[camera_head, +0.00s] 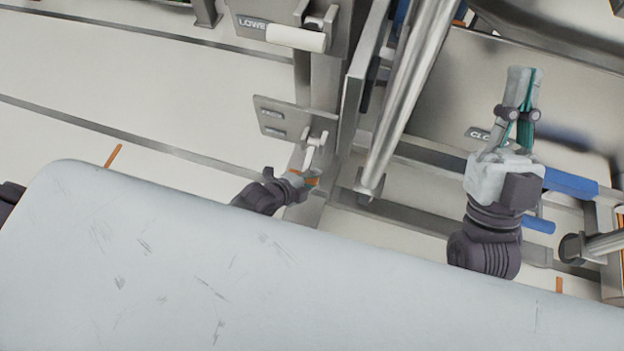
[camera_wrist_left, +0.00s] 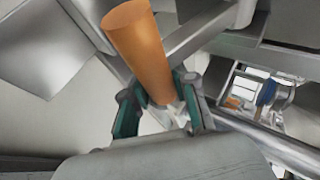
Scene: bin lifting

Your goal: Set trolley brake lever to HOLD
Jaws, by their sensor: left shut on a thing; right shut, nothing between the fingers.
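The brake lever has an orange grip (camera_wrist_left: 140,45) that stands between the two fingers of my left gripper (camera_wrist_left: 160,105) in the left wrist view. In the head view my left gripper (camera_head: 303,180) is shut on this grip, and only small orange parts show around the fingers. The lever's pale pivot (camera_head: 315,142) is just beyond it, beside a grey label plate (camera_head: 284,118) with two small labels too blurred to read surely. My right gripper (camera_head: 524,75) is shut and empty, raised at the right, apart from the lever.
Above the plate is a panel marked "LOWE" (camera_head: 252,24) with a white handle (camera_head: 296,38). A thick metal tube (camera_head: 408,95) and upright frame bars stand right of the lever. A blue bar (camera_head: 570,184) lies near my right gripper. Pale floor (camera_head: 120,75) is open at left.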

